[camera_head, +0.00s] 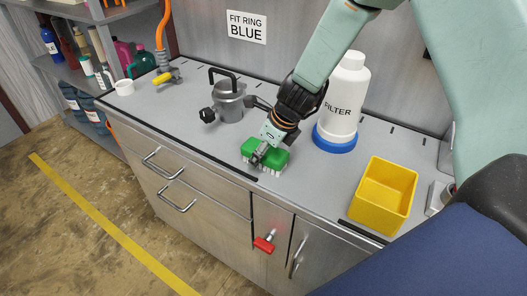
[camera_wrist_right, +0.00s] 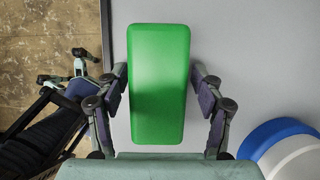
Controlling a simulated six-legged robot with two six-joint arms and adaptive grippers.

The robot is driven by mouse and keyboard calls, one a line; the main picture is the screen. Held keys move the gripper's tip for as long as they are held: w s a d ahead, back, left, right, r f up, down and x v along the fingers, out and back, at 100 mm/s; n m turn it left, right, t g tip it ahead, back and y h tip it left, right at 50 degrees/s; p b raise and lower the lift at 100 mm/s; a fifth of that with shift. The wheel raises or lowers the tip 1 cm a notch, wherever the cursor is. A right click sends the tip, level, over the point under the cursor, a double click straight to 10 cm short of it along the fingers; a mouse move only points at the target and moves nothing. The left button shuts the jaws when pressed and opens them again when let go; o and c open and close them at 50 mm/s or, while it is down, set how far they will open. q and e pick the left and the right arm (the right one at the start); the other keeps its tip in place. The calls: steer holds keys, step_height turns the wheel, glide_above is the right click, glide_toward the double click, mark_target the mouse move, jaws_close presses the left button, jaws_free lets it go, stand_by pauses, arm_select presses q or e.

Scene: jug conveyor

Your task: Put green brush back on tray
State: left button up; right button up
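The green brush (camera_head: 264,153) has white bristles and lies bristles down near the front edge of the grey counter top (camera_head: 200,128). In the right wrist view its green back (camera_wrist_right: 159,85) fills the middle. My right gripper (camera_head: 268,148) is over the brush, with one finger on each side of it. Narrow gaps show between the fingers (camera_wrist_right: 160,88) and the brush sides, so the gripper looks open. The brush's underside is hidden in the wrist view. I cannot tell which surface is the tray.
A white filter bottle with a blue ring (camera_head: 334,140) stands right of the gripper. A yellow bin (camera_head: 383,197) is farther right. A metal jug (camera_head: 228,101) stands to the left. A red valve handle (camera_head: 265,243) sticks out from the cabinet front. The counter's left part is mostly clear.

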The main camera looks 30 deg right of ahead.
mark_target(274, 152)
steer(key=shift+o, duration=0.3)
steer(key=shift+s+d+r, duration=0.15)
steer(key=shift+s, duration=0.15)
steer(key=shift+r, duration=0.15)
steer(key=shift+w+r+p, duration=0.1)
steer(key=shift+r+p, duration=0.2)
steer(key=shift+p, duration=0.15)
steer(key=p+v, duration=0.5)
steer(key=v, duration=0.1)
steer(key=shift+f, duration=0.1)
steer(key=shift+r+p, duration=0.65)
steer(key=shift+p, duration=0.15)
steer(key=p+v, duration=0.3)
steer(key=v, duration=0.1)
steer(key=shift+s+d+f+p, duration=0.1)
steer(key=shift+s+f+p, duration=0.1)
steer(key=shift+s+p, duration=0.2)
steer(key=shift+w+r+p, duration=0.1)
steer(key=shift+r+p, duration=0.15)
steer(key=shift+p, duration=0.25)
